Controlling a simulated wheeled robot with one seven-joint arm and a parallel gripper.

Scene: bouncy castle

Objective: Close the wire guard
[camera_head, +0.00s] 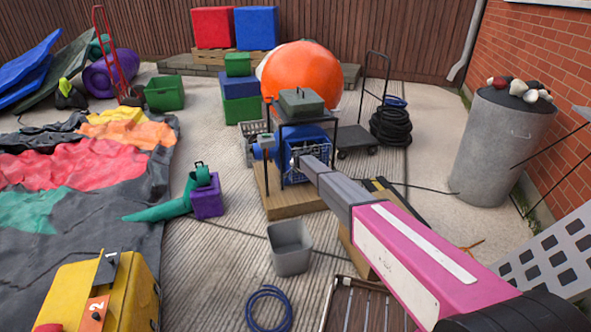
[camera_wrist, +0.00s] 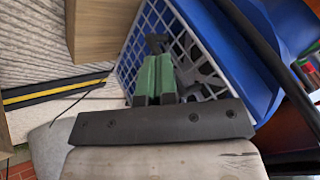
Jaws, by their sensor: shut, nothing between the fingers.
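The wire guard (camera_wrist: 151,40) is a pale square lattice on the side of a blue blower (camera_head: 296,172). In the wrist view it stands tilted across the upper middle, with dark spokes behind or beside it. My gripper (camera_wrist: 155,72) has two green fingers pressed together with nothing between them. The fingertips overlap the lattice in the wrist view; I cannot tell whether they touch it. In the head view my gripper (camera_head: 298,158) reaches the blower's front right side and hides part of the guard. How far the guard stands open is unclear.
The blower sits on a wooden base (camera_head: 285,208) under a dark frame bearing a grey-green container (camera_head: 301,102). A grey bin (camera_head: 290,248) and coiled blue hose (camera_head: 268,308) lie in front. A concrete cylinder (camera_head: 502,145) stands right. Paving left of the bin is mostly clear.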

